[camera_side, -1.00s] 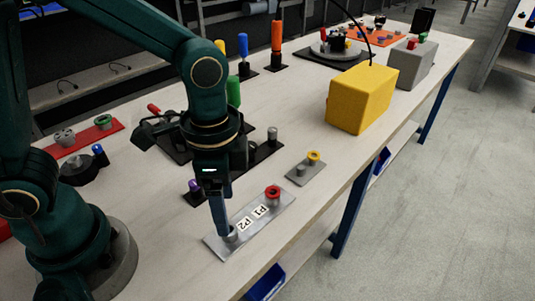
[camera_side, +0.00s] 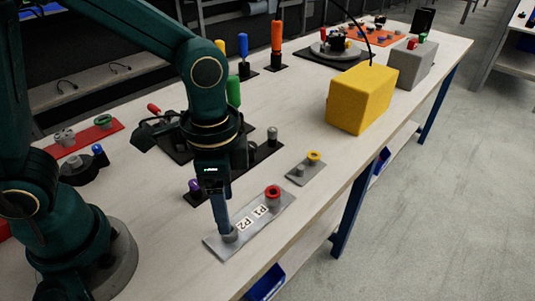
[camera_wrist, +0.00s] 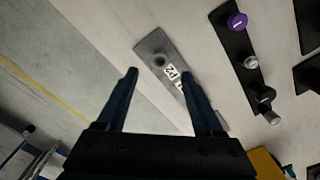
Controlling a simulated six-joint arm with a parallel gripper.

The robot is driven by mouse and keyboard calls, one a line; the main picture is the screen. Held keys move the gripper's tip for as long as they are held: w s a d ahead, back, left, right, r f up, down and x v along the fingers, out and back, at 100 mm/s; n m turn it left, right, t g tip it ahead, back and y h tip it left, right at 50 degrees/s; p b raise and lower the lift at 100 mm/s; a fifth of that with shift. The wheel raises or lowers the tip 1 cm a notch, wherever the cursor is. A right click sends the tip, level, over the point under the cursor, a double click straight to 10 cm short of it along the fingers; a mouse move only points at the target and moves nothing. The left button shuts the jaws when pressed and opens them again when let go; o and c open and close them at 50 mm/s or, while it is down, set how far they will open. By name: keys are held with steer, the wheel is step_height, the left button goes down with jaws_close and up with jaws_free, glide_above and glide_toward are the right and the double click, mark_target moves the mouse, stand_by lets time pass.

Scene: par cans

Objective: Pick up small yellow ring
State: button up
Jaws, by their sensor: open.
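The small yellow ring (camera_side: 313,157) sits at the far end of a small grey plate (camera_side: 298,176) with a short grey post, in the side view. I cannot make out the ring in the wrist view. My gripper (camera_side: 226,234) points down over the P2 end of the long grey plate (camera_side: 216,247), away from the ring, to its lower left. In the wrist view my gripper (camera_wrist: 160,78) has its fingers wide apart with nothing held. The P2 post (camera_wrist: 160,60) shows just beyond the fingertips. Whether the fingers touch the plate is unclear.
A red ring (camera_side: 272,191) sits at the P1 end of the long plate. A dark strip with a purple knob (camera_side: 195,185) lies behind it. The table's front edge is close by.

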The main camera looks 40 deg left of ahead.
steer(key=w+d+r+n+t, duration=0.2)
steer(key=w+n, duration=0.2)
steer(key=w, duration=0.5)
steer(key=n+t, duration=0.3)
steer(key=n, duration=0.2)
glide_toward(314, 156)
steer(key=shift+g, duration=0.3)
steer(key=x, duration=0.4)
steer(key=shift+w+f, duration=0.3)
steer(key=shift+f, duration=0.05)
steer(key=shift+x, duration=0.8)
steer(key=shift+c, duration=0.3)
jaws_close()
